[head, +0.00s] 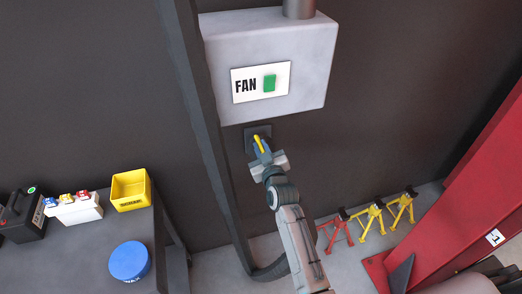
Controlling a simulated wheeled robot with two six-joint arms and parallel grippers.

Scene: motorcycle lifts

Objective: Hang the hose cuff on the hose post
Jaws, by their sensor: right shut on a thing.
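My right gripper (263,152) is at the wall below the fan box, in front of a dark square plate (251,134) that looks like the base of the hose post. It is shut on what appears to be the hose cuff, mostly hidden by the jaws. A small yellow piece (259,143) shows at the fingertips; whether it belongs to the post or the cuff is unclear. The dark hose (208,128) runs down the wall, bends near the floor and rises behind my right arm. I cannot tell whether the cuff is around the post. My left gripper is out of view.
The grey fan box (314,80) with a green button (269,83) juts out just above my gripper. A dark bench (75,255) with a yellow bin (131,189) and blue tub (129,262) is at left. Axle stands (372,217) and a red lift post (470,190) are at right.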

